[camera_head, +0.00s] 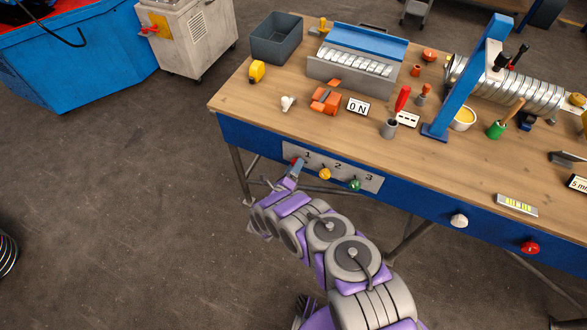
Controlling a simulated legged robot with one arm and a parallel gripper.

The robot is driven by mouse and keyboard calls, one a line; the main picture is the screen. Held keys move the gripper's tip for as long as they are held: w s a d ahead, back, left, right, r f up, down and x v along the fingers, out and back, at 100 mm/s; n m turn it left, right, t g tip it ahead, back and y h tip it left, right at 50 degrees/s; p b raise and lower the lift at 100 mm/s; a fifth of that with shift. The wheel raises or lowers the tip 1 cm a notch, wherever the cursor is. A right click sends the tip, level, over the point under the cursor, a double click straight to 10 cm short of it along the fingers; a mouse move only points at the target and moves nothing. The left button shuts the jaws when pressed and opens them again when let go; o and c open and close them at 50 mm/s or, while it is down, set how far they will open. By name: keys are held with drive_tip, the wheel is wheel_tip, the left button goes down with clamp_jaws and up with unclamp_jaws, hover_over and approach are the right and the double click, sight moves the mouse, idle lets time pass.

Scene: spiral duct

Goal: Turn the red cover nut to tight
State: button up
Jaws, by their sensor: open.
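The red cover nut (295,160) shows as a small red patch at position 1 on the grey numbered panel (314,172) on the bench's blue front. My gripper (292,173) is open at the panel's left end, right at this nut. The fingers hide most of the nut, and I cannot tell whether they touch it or sit around it. A yellow nut (325,174) is at position 2 and a green nut (355,185) at position 3, both apart from my gripper.
A white knob (459,220) and a red knob (530,247) sit farther right on the bench front. The wooden bench top (330,128) carries a grey bin (277,40), a blue upright (468,80) and a spiral duct (515,88).

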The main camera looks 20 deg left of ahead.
drive_tip(key=s+a, duration=0.1)
drive_tip(key=s, duration=1.6)
drive_tip(key=shift+s+a, duration=0.15)
drive_tip(key=shift+a, duration=0.05)
drive_tip(key=shift+f, duration=0.1)
